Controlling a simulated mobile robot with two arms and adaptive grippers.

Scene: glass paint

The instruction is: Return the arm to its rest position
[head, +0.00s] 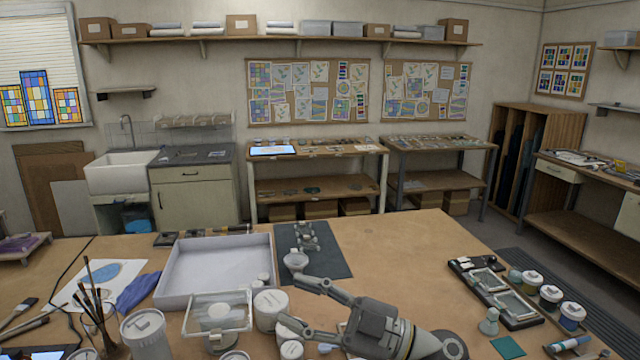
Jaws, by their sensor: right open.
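My right gripper (289,306) comes in from the lower right over the front of the worktable (420,252). Its two grey fingers point left and are spread apart, with nothing clearly held between them. White lidded jars (270,308) stand close by its fingertips; I cannot tell whether they touch. My left gripper is not in view.
A large white tray (215,297) lies left of the gripper. A dark mat (338,264) with small grey items lies behind it. Brushes in a cup (107,341) stand front left. A black tray (522,318) and several jars (550,296) stand right. The table's back right is bare.

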